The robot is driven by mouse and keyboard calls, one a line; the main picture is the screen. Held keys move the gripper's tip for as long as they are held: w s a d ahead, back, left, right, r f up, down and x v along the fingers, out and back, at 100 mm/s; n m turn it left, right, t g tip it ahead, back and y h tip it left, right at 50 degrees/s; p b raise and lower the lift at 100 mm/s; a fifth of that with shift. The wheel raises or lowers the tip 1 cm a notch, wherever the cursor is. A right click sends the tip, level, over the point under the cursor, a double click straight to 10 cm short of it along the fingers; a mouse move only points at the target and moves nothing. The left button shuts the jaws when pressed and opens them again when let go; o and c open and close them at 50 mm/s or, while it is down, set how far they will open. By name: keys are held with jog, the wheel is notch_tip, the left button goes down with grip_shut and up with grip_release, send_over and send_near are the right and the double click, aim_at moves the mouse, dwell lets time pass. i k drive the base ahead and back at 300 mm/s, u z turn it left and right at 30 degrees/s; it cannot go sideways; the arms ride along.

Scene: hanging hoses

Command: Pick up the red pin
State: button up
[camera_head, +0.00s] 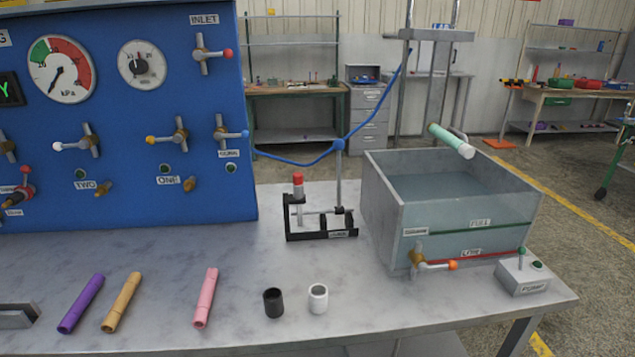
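A pin with a red cap (298,185) and a pale metal shaft stands upright in a small black fixture (322,236) on the grey bench. The fixture has a label on its front and a thin rod rising at its right side. The lower end of the pin is partly hidden by the fixture frame. My gripper is not in view.
Purple (81,303), tan (121,302) and pink (206,298) tubes lie in front. Black (273,303) and white (318,298) cups stand nearer. A blue gauge panel (130,205) is left, a water tank (385,225) right. A blue hose (300,161) hangs behind the pin.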

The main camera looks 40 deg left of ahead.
aim_at(298, 177)
jog(key=u, duration=1.7)
